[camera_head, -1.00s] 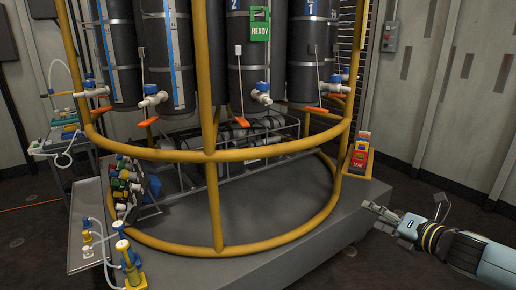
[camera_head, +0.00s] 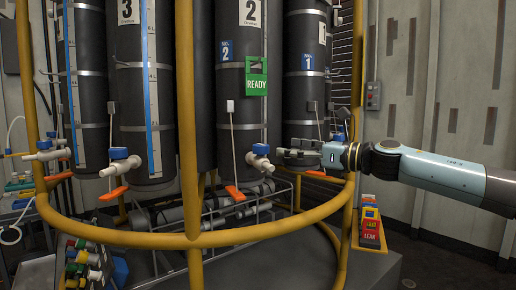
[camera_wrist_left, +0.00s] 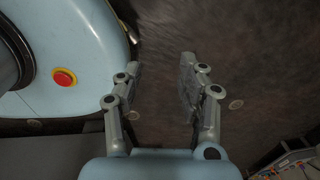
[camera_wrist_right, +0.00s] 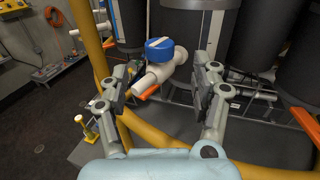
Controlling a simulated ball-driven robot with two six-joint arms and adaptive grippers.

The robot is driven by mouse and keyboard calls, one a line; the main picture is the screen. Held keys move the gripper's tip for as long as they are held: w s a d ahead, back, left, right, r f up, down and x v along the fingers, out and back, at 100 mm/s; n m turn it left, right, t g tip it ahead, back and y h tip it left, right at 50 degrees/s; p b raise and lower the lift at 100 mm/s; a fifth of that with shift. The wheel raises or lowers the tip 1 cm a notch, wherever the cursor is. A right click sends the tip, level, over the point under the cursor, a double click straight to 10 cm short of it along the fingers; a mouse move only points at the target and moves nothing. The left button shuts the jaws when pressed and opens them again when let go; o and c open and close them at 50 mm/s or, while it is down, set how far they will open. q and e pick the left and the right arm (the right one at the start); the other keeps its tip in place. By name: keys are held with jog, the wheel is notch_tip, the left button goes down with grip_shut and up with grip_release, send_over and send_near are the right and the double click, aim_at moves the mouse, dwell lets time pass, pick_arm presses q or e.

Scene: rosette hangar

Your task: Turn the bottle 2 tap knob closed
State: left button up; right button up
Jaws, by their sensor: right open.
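Bottle 2 (camera_head: 241,110) is a dark cylinder with a "2" plate and a green READY tag in the head view. Its white tap carries a blue knob (camera_head: 260,149) near the bottle's foot. My right gripper (camera_head: 281,156) is open just right of this knob. In the right wrist view, the blue knob (camera_wrist_right: 160,48) shows ahead, between and beyond the open fingers of the right gripper (camera_wrist_right: 165,78); I see no contact. My left gripper (camera_wrist_left: 163,80) is open and empty in the left wrist view, over dark floor.
A yellow rail (camera_head: 240,234) rings the bottles in front. Another tap with a blue knob (camera_head: 119,153) is on bottle 3, to the left. An orange lever (camera_head: 234,193) hangs below bottle 2's tap. A LEAK box (camera_head: 370,230) stands at right.

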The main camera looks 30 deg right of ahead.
aim_at(268, 148)
jog(key=p+x, duration=0.1)
jog(key=x, duration=0.7)
jog(key=shift+p, duration=0.35)
pick_arm(q)
jog(key=shift+w+r, duration=0.85)
jog(key=shift+r, duration=0.15)
pick_arm(e)
jog(key=shift+w+a, duration=0.35)
jog(key=shift+w, duration=0.3)
jog(key=shift+c, duration=0.5)
jog(key=c, duration=1.2)
pick_arm(q)
jog(key=shift+r+p, duration=0.55)
jog(key=shift+p, duration=0.05)
pick_arm(e)
jog(key=shift+f+h, duration=0.1)
jog(key=shift+h, duration=0.2)
pick_arm(q)
jog(key=shift+w+r, duration=0.1)
